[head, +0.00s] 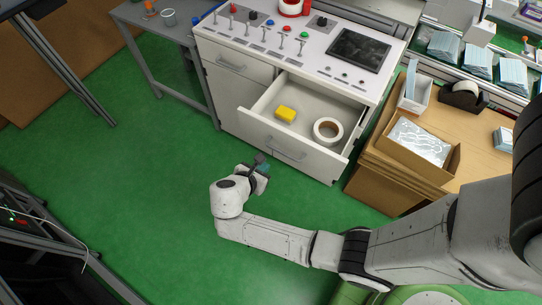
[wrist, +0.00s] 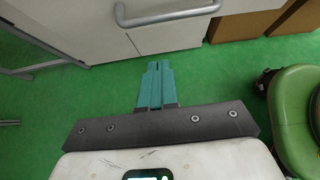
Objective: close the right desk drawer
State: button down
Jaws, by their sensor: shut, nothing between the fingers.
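The right desk drawer (head: 294,149) stands pulled out of the white control desk (head: 285,62) in the head view. A yellow block (head: 286,113) and a roll of white tape (head: 328,130) lie in it. Its bar handle (head: 285,150) is on the front face, and a bar handle also shows at the top of the wrist view (wrist: 167,14). My gripper (head: 262,166) is in front of the drawer and below it in the picture, apart from the front. In the wrist view its teal fingers (wrist: 156,84) are together and empty, short of the handle.
The left drawer (head: 240,66) of the desk is shut. A grey side table (head: 160,35) stands left. Green floor (head: 130,190) lies free on the left.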

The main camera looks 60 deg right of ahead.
jog(key=shift+w+d+f+p, duration=0.1)
jog(key=shift+d+p, duration=0.15)
jog(key=shift+d, duration=1.1)
jog(key=shift+d+f+p, duration=0.1)
jog(key=shift+d+p, duration=0.1)
jog(key=shift+d, duration=1.1)
jog(key=shift+d, duration=0.1)
jog(key=b, duration=0.2)
send_over(305, 115)
jog(key=shift+a, duration=0.4)
jog(key=shift+d, duration=0.2)
jog(key=shift+r, duration=0.15)
jog(key=shift+d+r, duration=0.1)
jog(key=shift+d, duration=0.05)
